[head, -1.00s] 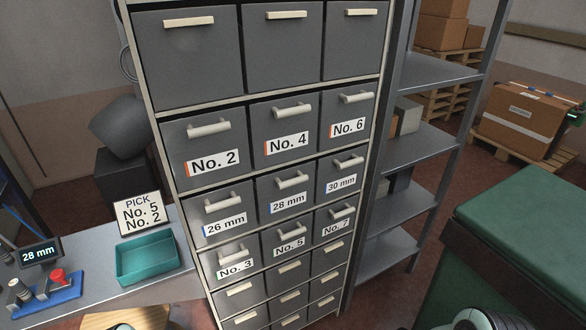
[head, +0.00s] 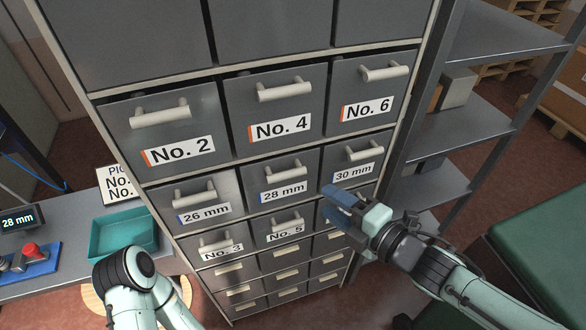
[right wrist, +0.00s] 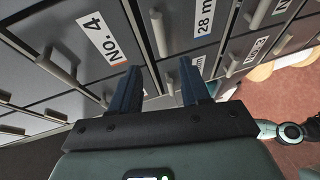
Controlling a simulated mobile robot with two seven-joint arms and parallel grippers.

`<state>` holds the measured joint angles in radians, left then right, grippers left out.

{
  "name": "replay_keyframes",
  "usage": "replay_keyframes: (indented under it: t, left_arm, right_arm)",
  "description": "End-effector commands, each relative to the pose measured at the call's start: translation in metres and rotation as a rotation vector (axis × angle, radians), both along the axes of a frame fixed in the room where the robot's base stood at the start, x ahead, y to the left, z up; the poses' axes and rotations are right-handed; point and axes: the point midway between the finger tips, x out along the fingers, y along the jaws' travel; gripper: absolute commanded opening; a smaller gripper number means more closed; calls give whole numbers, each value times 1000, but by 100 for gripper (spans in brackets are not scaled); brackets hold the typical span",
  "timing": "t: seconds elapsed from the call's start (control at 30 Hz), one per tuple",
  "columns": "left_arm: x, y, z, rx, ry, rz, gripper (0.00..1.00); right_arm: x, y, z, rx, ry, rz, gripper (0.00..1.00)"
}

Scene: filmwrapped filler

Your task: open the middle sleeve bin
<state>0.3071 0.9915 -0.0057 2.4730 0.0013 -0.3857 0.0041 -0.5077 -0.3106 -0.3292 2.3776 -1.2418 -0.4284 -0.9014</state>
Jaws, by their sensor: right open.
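The middle sleeve bin is a grey drawer labelled 28 mm (head: 283,190), between the 26 mm bin (head: 204,214) and the 30 mm bin (head: 352,172). It looks shut. Its pale bar handle (head: 283,172) is free in the head view. My right gripper (head: 336,203) is open and empty, in front of the cabinet just right of the 28 mm label, over the lower part of the 30 mm bin.
Drawers No. 2, No. 4 (head: 280,128) and No. 6 sit above; No. 3 and No. 5 (head: 286,233) sit below. A metal shelf (head: 470,130) stands right of the cabinet. A bench with a teal tray (head: 122,232) is at left. A green-topped unit (head: 545,240) is at right.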

Motion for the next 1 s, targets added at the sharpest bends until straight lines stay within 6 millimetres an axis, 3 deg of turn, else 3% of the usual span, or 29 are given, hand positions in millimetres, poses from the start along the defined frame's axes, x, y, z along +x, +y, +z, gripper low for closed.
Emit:
replay_keyframes:
  t: [0.27, 0.6, 1.0]
  left_arm:
    - [-8, 0, -13, 0, 9, 0, 43]
    - [-5, 0, -9, 0, 7, 0, 43]
    - [-5, 0, -7, 0, 6, 0, 43]
  right_arm:
    - [38, 35, -14, -1, 8, 4, 46]
    - [84, 74, -21, 1, 6, 1, 46]
    - [95, 83, -24, 2, 5, -1, 46]
